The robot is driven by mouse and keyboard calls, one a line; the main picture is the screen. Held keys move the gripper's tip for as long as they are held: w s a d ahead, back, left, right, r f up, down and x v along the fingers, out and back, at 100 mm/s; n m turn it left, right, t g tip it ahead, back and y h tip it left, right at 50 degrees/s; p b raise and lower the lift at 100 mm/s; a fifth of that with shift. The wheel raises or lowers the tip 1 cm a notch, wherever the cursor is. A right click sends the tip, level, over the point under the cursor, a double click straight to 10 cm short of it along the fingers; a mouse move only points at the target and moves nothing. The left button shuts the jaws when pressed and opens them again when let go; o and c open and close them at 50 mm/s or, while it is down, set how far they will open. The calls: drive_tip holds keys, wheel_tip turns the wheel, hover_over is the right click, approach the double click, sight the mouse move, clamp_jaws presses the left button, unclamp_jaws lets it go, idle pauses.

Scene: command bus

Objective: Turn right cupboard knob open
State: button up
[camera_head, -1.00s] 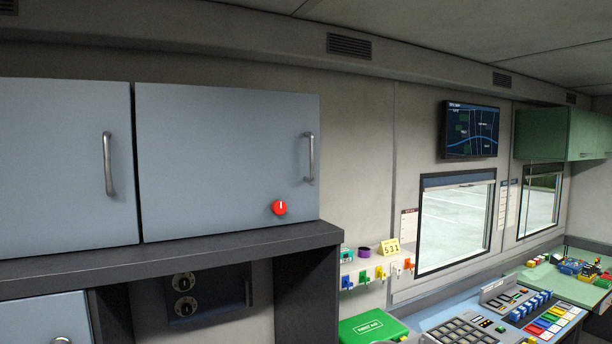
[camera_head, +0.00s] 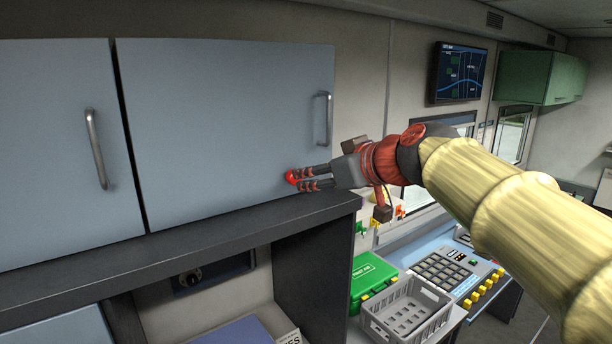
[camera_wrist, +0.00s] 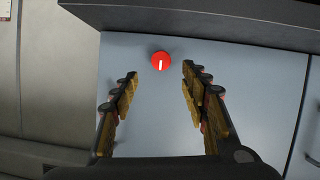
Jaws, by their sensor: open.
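The right cupboard door (camera_head: 220,120) is blue-grey and closed, with a vertical metal handle (camera_head: 322,118) near its right edge. The red round knob (camera_head: 291,177) sits low on the door near its right side. In the wrist view the knob (camera_wrist: 161,61) shows a white mark and lies beyond the fingertips, centred between them. My gripper (camera_head: 309,178) reaches in from the right with its fingers open. In the wrist view my gripper (camera_wrist: 158,78) has nothing between its fingers. In the head view the fingertips partly cover the knob; contact cannot be told.
A dark shelf ledge (camera_head: 200,231) runs just below the door. The left cupboard door (camera_head: 50,150) is closed. Below right are a green first-aid box (camera_head: 371,277), a grey crate (camera_head: 408,312) and a console keypad (camera_head: 443,266). A wall screen (camera_head: 459,73) hangs further right.

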drive_tip(key=p+x, duration=0.1)
drive_tip(key=x, duration=0.7)
drive_tip(key=shift+p, duration=0.3)
drive_tip(key=shift+a, duration=0.1)
drive_tip(key=shift+s, duration=0.1)
drive_tip(key=shift+c, duration=1.1)
drive_tip(key=c, duration=0.9)
